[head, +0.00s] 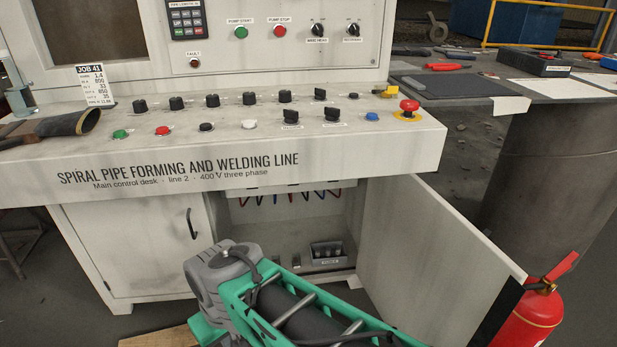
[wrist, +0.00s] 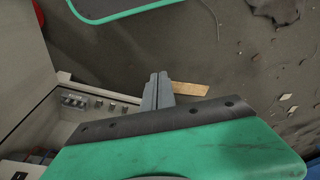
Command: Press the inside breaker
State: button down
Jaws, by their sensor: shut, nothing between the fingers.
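The desk's lower cabinet (head: 258,205) stands open, its right door (head: 420,255) swung out. Red and blue wires (head: 290,198) hang at the top of the opening, under a pale strip. I cannot make out a breaker for sure; the upper inside is hidden by the desk overhang. A small grey box labelled as fuses (head: 327,252) sits on the cabinet floor; a similar row of small parts shows in the wrist view (wrist: 75,101). My gripper (wrist: 158,76) is shut and empty, apart from the cabinet, to the right of its opening in the wrist view. Its fingers are not distinguishable in the head view.
The control desk (head: 250,172) overhangs the opening, with knobs, buttons and a red emergency stop (head: 408,107) on top. A red fire extinguisher (head: 533,318) stands beside the open door. A wooden board (head: 160,338) lies on the floor. A closed left door (head: 140,245) flanks the opening.

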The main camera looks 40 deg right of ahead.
jog(key=shift+a, duration=0.15)
jog(key=w+d+f+n+t+b, duration=0.1)
jog(key=w+d+n+t, duration=0.4)
jog(key=w, duration=0.5)
jog(key=w+d+f+n+t, duration=0.1)
jog(key=w+d+n+t, duration=0.2)
jog(key=w+d, duration=0.5)
jog(key=w+d+r+n+t+h, duration=0.1)
jog(key=w+d+t+h, duration=0.1)
jog(key=d, duration=0.4)
jog(key=w+d+r+n+t+h, duration=0.1)
jog(key=w+d+n+t+h, duration=0.15)
jog(key=d, duration=0.25)
jog(key=s+d+r+t+h, duration=0.1)
jog(key=s+d+h, duration=0.5)
jog(key=d, duration=0.4)
jog(key=shift+d+r+b, duration=0.3)
jog(key=shift+r+b, duration=0.05)
jog(key=shift+r, duration=0.05)
jog(key=shift+t+h, duration=0.25)
